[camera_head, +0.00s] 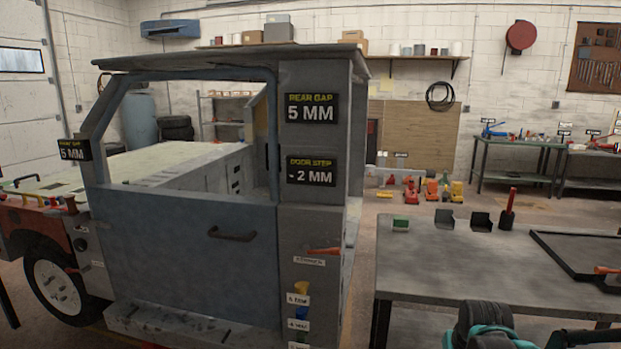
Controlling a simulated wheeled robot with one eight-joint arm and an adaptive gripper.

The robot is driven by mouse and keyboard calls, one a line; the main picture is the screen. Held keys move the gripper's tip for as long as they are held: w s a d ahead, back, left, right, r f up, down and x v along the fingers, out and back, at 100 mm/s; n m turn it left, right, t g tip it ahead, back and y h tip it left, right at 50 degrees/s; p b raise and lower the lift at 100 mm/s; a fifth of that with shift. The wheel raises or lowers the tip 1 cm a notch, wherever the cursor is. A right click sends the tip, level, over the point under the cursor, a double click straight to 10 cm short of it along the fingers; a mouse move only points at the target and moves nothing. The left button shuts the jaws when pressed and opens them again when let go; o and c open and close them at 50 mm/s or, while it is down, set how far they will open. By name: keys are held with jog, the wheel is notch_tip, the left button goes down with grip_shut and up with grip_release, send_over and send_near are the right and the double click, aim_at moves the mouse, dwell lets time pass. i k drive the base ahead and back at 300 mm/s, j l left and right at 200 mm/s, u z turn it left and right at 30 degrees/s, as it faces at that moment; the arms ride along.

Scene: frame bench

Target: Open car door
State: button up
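The car door (175,255) is a worn blue-grey panel with an open window frame above it, on the side of a vehicle cab at left centre. It looks closed, in line with the rear pillar (315,225). A dark bar handle (232,235) sits on its upper right part. Signs on the pillar read "REAR GAP 5 MM" and "DOOR STEP - 2 MM". My gripper is not visible. Dark and teal parts at the bottom right look like my arm, well to the right of the door and apart from it.
A step (185,328) juts out below the door. A strip of floor lies between cab and bench.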

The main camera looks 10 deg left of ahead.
aim_at(215, 255)
jog(key=u, duration=1.7)
